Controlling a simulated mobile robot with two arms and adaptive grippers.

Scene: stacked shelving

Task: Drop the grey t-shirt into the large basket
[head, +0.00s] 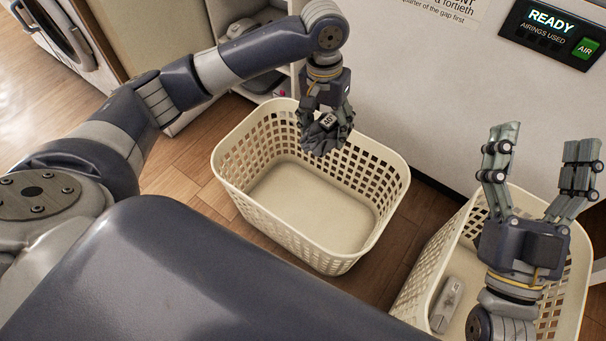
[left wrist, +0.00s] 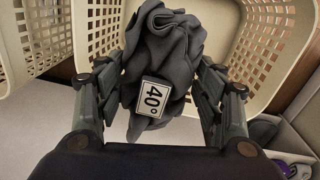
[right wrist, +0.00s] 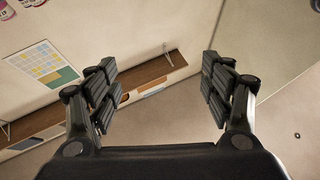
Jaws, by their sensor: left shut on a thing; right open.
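A dark grey t-shirt (head: 320,138), bunched up with a white "40°" tag, hangs in my left gripper (head: 325,118). In the left wrist view the t-shirt (left wrist: 165,45) fills the space between the two fingers (left wrist: 160,95). In the head view it appears over the far side of an empty cream lattice basket (head: 310,205), in front of its back wall. A second cream basket (head: 418,275) stands at the lower right, partly hidden by my right arm; I cannot tell which basket is larger. My right gripper (head: 543,145) is open and empty, pointing up above that second basket.
A grey item with a white label (head: 446,305) lies in the second basket. A white shelf unit (head: 265,75) stands behind the middle basket. A white panel with a "READY" display (head: 550,30) is at the back right. Wooden floor (head: 180,180) is clear at left.

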